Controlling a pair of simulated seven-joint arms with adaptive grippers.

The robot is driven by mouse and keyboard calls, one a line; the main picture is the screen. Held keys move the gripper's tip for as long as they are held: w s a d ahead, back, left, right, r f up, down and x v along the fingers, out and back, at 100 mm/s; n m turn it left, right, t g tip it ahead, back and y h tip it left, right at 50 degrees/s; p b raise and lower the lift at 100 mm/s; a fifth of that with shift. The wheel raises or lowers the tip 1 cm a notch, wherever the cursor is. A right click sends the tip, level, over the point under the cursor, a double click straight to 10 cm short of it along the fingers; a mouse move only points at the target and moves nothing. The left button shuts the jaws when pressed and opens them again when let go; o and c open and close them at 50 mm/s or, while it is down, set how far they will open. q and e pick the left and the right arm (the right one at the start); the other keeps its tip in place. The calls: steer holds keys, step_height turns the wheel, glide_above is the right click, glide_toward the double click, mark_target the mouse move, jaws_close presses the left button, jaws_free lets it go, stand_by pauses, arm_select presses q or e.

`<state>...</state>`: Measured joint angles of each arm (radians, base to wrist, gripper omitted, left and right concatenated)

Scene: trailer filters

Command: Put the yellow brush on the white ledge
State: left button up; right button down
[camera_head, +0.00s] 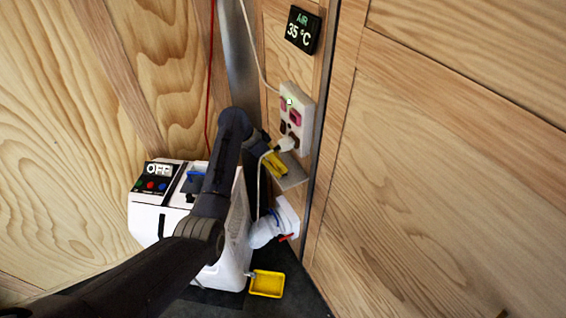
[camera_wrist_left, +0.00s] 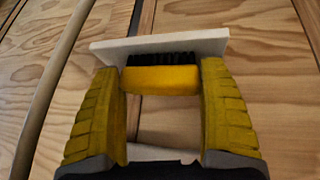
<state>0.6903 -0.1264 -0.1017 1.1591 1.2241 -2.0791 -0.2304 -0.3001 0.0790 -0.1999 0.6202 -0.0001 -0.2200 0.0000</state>
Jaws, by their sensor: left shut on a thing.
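The yellow brush (camera_wrist_left: 162,80) with black bristles is in the left wrist view, between the yellow fingers of my left gripper (camera_wrist_left: 161,78), which is shut on it. The bristles face the white ledge (camera_wrist_left: 160,44), a thin plate just beyond the brush; I cannot tell whether they touch it. In the head view my left gripper (camera_head: 274,166) is at the ledge (camera_head: 292,181) on the wooden wall, below the socket panel. The brush cannot be told apart from the yellow fingers there. My right gripper is not in view.
A socket panel (camera_head: 296,118) with plugs and a white cable is just above the ledge. A white machine (camera_head: 232,235) marked OFF stands below left. A white fitting (camera_head: 286,218) is under the ledge, and a yellow tray (camera_head: 267,284) lies on the floor.

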arm_select(q)
steer(key=shift+w+d, duration=0.1)
steer(key=shift+d, duration=1.15)
steer(key=shift+f, duration=0.1)
steer(key=o, duration=1.1)
steer(key=v, duration=1.2)
